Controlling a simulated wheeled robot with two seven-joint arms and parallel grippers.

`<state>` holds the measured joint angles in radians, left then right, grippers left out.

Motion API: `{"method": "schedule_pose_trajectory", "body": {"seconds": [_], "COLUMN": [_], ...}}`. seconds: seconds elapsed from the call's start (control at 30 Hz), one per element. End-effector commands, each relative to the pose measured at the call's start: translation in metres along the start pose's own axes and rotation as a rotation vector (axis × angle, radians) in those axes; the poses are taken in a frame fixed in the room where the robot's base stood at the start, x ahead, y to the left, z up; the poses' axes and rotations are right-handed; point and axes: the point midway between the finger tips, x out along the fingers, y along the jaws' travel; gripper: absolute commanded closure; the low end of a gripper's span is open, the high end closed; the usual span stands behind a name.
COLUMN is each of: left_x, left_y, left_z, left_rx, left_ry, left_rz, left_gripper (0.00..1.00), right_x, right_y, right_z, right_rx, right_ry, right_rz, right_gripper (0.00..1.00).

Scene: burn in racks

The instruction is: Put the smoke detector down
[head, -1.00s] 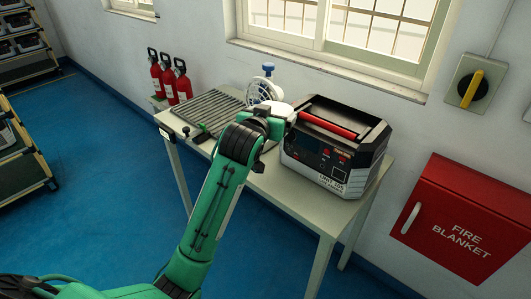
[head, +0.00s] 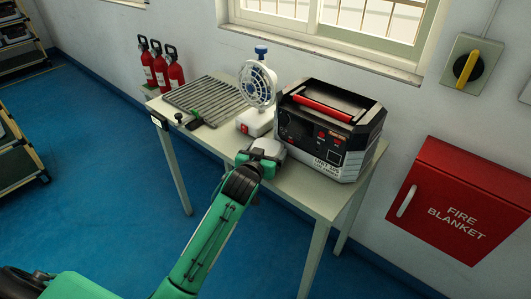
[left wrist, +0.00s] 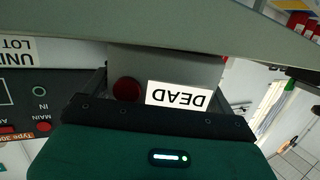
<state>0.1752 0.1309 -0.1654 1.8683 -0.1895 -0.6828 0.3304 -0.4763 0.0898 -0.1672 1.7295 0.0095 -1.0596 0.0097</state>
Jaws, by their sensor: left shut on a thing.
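My left gripper (head: 264,156) is shut on the smoke detector, a pale grey-white thing (head: 270,147) at the front edge of the table (head: 312,192). It is in front of the black-and-grey power unit's left side. In the left wrist view the detector (left wrist: 140,66) sits between the dark fingers (left wrist: 165,107). It shows a red round spot and an upside-down label reading DEAD. The gripper hides much of the detector in the head view. I cannot tell whether its underside touches the tabletop. My right gripper is not in view.
The power unit (head: 310,135) with a red handle stands close on the right. A white box (head: 252,124) with a red mark and a small fan (head: 258,84) stand behind. A ribbed grey mat (head: 205,97) lies at left. Fire extinguishers (head: 160,65) stand beyond the table's left end.

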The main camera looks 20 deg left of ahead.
Motion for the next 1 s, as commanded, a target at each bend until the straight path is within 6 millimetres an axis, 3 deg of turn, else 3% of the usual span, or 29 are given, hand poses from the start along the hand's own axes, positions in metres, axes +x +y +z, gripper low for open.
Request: {"method": "schedule_pose_trajectory", "body": {"seconds": [0.37, 0.4, 0.47, 0.77, 1.0], "left_x": [0.001, 0.001, 0.001, -0.002, -0.040], "left_y": [0.000, 0.000, 0.000, 0.000, 0.000], "left_z": [0.004, 0.004, 0.004, 0.002, 0.002], "left_rx": [-0.001, -0.001, -0.001, 0.000, -0.001], "left_ry": [0.002, 0.001, 0.001, 0.001, 0.001], "left_rz": [0.000, 0.000, 0.000, 0.001, 0.001], "left_gripper": [0.37, 0.08, 0.00, 0.00, 0.00], "right_x": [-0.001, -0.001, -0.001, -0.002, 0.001], "right_y": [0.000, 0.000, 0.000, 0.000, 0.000], "right_z": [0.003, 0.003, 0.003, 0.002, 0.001], "right_rx": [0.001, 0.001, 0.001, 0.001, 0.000], "right_ry": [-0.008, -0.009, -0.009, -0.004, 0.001], "right_rz": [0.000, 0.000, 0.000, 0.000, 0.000], "right_gripper": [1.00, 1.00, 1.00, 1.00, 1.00]}}
